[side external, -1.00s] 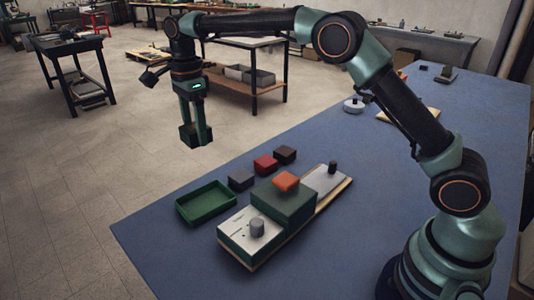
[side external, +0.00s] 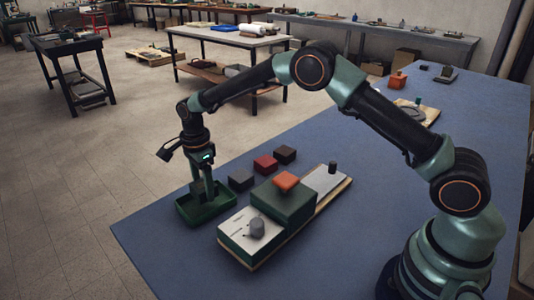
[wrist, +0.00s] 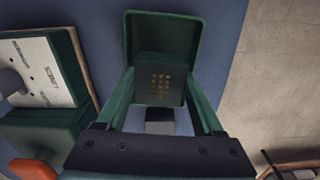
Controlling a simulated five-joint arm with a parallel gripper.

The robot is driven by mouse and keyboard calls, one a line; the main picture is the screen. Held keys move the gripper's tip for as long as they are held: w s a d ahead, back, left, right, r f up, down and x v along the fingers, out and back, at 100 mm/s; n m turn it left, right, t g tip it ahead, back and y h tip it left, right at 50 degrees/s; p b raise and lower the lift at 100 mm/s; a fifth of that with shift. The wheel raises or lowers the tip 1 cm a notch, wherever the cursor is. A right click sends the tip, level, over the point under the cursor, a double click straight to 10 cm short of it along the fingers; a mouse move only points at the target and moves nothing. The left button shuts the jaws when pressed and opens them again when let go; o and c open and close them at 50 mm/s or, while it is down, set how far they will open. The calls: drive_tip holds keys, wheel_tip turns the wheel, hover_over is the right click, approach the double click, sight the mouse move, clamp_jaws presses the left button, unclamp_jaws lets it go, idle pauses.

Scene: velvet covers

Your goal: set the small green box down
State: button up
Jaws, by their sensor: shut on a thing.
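My gripper (side external: 203,192) points down at the green tray (side external: 187,211) near the table's left edge. In the wrist view its two fingers are shut on the small green box (wrist: 160,80), a dark block with gold dots on its upper face. The box is over or inside the tray (wrist: 160,24), whose far wall and part of its floor show beyond it. The tray's front wall and my fingers hide the box's underside in the side view, so I cannot tell whether it touches the floor.
Grey (side external: 241,180), red (side external: 265,164) and dark brown (side external: 285,154) blocks sit in a row right of the tray. A long board (side external: 235,222) bears a larger green block (side external: 286,203) with an orange knob (side external: 286,181). The blue table (side external: 160,250) is clear in front.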

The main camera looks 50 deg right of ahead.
sight(205, 196)
drive_tip(key=shift+f, duration=1.7)
drive_tip(key=shift+f, duration=0.1)
drive_tip(key=o, duration=1.1)
